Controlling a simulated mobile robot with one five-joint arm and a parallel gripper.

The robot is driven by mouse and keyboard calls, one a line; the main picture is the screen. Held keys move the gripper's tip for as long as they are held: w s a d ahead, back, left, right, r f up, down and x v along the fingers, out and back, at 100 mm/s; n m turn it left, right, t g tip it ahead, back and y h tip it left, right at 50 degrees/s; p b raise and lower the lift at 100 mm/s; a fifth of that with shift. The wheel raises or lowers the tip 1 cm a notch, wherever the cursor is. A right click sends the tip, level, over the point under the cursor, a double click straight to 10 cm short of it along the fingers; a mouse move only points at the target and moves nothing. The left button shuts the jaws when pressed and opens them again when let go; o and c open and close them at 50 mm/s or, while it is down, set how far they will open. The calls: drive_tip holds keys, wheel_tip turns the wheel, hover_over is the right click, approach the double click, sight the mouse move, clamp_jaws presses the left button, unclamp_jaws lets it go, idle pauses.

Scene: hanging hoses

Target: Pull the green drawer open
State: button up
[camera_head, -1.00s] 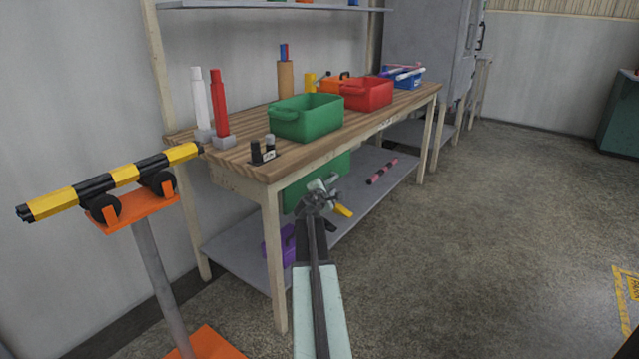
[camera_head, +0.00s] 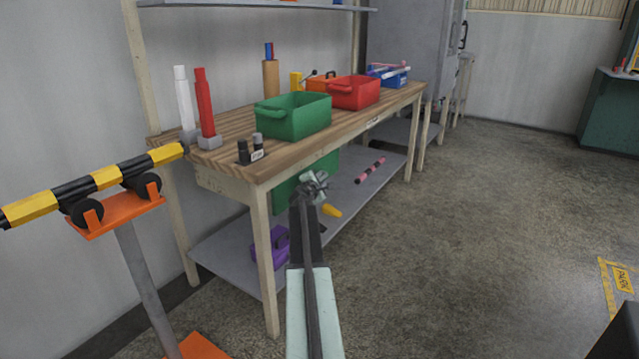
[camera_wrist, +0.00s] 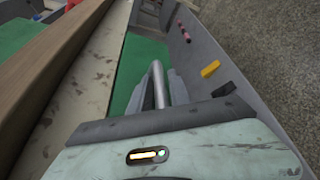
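The green drawer (camera_head: 289,190) hangs under the workbench top, behind the near front leg. In the head view my gripper (camera_head: 314,184) is at its front and hides part of it. In the wrist view the green drawer front (camera_wrist: 128,72) lies beyond the fingers. A grey round bar (camera_wrist: 158,86), which looks like the drawer's handle, stands between my gripper's two fingers (camera_wrist: 159,97). The fingers lie close on both sides of the bar. I cannot tell whether they press on it. I see no clear opening of the drawer.
The workbench (camera_head: 235,160) holds a green bin (camera_head: 295,118), a red bin (camera_head: 353,93) and upright cylinders. Its lower shelf (camera_head: 225,257) carries a purple bin (camera_head: 268,247). An orange stand (camera_head: 115,215) with a striped bar is at left.

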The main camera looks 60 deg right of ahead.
clamp_jaws()
idle(1.4)
